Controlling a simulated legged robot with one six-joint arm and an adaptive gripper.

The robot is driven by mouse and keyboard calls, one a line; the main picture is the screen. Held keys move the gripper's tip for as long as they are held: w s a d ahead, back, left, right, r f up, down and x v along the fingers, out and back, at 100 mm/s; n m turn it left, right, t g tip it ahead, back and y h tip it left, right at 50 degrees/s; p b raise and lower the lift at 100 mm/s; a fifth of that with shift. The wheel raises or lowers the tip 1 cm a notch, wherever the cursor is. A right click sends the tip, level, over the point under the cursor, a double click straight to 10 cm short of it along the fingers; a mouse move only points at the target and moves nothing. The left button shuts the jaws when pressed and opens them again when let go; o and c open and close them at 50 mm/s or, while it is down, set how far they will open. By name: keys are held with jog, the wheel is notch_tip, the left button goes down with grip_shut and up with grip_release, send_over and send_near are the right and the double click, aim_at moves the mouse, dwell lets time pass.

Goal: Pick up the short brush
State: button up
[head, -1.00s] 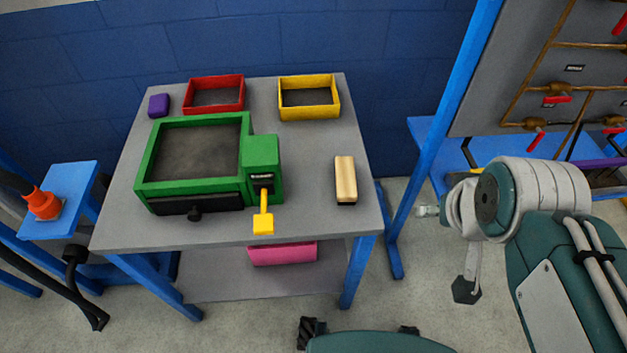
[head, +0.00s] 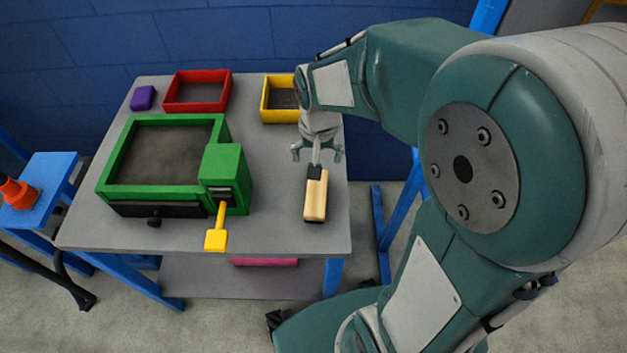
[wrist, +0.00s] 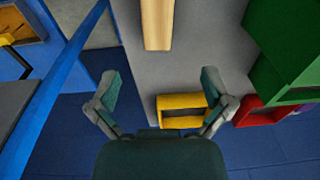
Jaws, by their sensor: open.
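The short brush, a pale wooden block with a dark underside, (head: 316,200) lies on the right part of the grey table top. In the wrist view the brush (wrist: 157,24) is at the top centre, beyond my fingertips. My gripper (head: 316,154) hangs over the table just behind the brush, toward the yellow bin. In the wrist view my gripper (wrist: 160,84) has its two fingers wide apart, with nothing between them but table surface. A dark patch covers the brush's far end in the head view; I cannot tell whether it is shadow or part of my gripper.
A green box machine (head: 103,181) with a yellow handle (head: 216,240) stands left of the brush. A red bin (head: 197,107), a yellow bin (head: 279,116) and a purple block (head: 143,97) are along the back. The table (head: 275,225) is bare around the brush.

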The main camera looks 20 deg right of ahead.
jog(key=shift+m+g, duration=0.4)
jog(key=shift+g, duration=0.1)
jog(key=f, duration=0.1)
jog(key=w+f, duration=0.1)
jog(key=f, duration=0.2)
jog(key=shift+w+a+f, duration=0.1)
jog(key=shift+w+a, duration=0.15)
jog(key=shift+w, duration=0.1)
send_over(316, 187)
notch_tip(316, 187, down, 5)
jog(key=shift+r, duration=0.15)
jog(key=shift+a+f, duration=0.15)
jog(key=shift+f, duration=0.5)
jog(key=shift+d+f, duration=0.15)
jog(key=shift+f, duration=1.05)
jog(key=shift+d+f, duration=0.15)
jog(key=shift+f, duration=1)
jog(key=shift+a, duration=0.1)
jog(key=c, duration=1.1)
